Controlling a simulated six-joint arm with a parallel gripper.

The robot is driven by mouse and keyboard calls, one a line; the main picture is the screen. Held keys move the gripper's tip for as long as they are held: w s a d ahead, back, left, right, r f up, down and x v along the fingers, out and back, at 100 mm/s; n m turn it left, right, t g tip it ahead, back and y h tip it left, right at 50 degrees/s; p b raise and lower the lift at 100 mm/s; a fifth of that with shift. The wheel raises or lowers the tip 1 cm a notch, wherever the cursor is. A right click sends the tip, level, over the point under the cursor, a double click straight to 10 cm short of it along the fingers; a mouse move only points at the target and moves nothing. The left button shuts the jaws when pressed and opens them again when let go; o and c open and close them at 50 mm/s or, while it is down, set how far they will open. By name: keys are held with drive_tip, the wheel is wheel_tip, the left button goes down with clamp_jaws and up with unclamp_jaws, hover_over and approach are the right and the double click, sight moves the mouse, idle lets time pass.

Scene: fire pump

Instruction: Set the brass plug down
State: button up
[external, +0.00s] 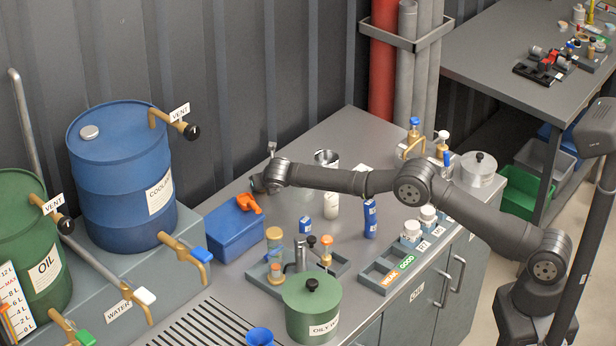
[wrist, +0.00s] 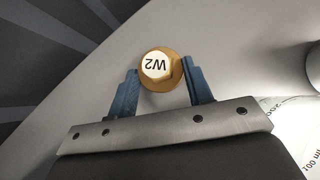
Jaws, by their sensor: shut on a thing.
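In the external view my gripper (external: 257,184) is over the back part of the grey bench (external: 347,130), behind the blue box. The plug cannot be made out there. Whether it touches the bench top or hangs above it, I cannot tell.
A blue box (external: 234,232) with an orange handle stands in front of my gripper. A metal beaker (external: 327,158) and a white cup (external: 331,206) stand to its right. The blue coolant drum (external: 120,180) is at left. The corrugated wall (external: 235,70) is close behind.

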drive_tip(key=o, duration=1.2)
drive_tip(key=shift+f, duration=0.1)
drive_tip(key=shift+o, duration=0.2)
drive_tip(key=shift+s+r, duration=0.1)
drive_tip(key=shift+r, duration=0.2)
drive_tip(key=v, duration=1.1)
drive_tip(key=shift+s+r, duration=0.25)
drive_tip(key=shift+d, duration=0.1)
drive_tip(key=x, duration=1.2)
drive_tip(key=shift+f, duration=0.2)
drive_tip(key=shift+r, duration=0.1)
